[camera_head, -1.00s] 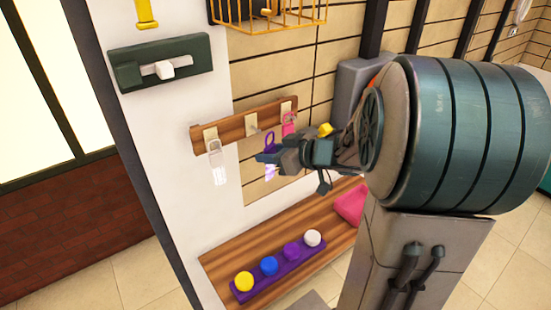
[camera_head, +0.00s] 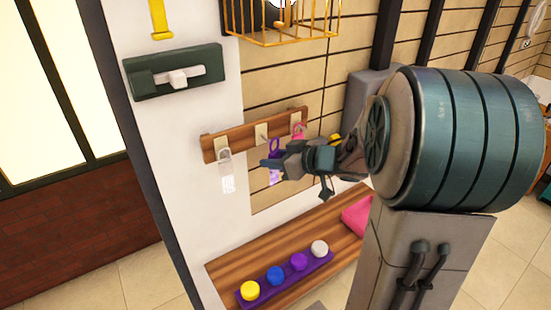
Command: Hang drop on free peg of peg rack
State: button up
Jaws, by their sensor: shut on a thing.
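The wooden peg rack (camera_head: 243,137) is fixed on the wall, with several pale peg plates. A clear whitish drop (camera_head: 228,182) hangs at its left peg. A pink drop (camera_head: 298,130) is at its right peg, partly hidden by my arm. The middle peg (camera_head: 262,133) is bare. My gripper (camera_head: 270,162) is shut on a purple drop (camera_head: 275,178), with the drop's loop above the fingers and its pale lower part below. The loop is just right of and below the middle peg in the picture. I cannot tell whether they touch.
Below is a wooden shelf (camera_head: 225,270) with a purple strip bearing yellow, blue, purple and white knobs, and a pink object (camera_head: 358,216). A green latch panel (camera_head: 174,71) is at upper left. A yellow wire basket (camera_head: 283,25) is above the rack.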

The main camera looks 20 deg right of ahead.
jog(key=shift+w+a, duration=0.1)
jog(key=shift+w, duration=0.2)
jog(key=shift+w+a, duration=0.2)
jog(key=shift+w, duration=0.3)
jog(key=shift+w+a, duration=0.15)
jog(key=shift+w, duration=0.35)
jog(key=shift+w, duration=0.1)
jog(key=shift+w+a, duration=0.25)
jog(key=shift+w, duration=0.4)
jog(key=shift+f, duration=0.1)
dwell(0.4)
jog(key=shift+w+f, duration=0.1)
jog(key=shift+f, duration=0.3)
jog(key=shift+f, duration=0.25)
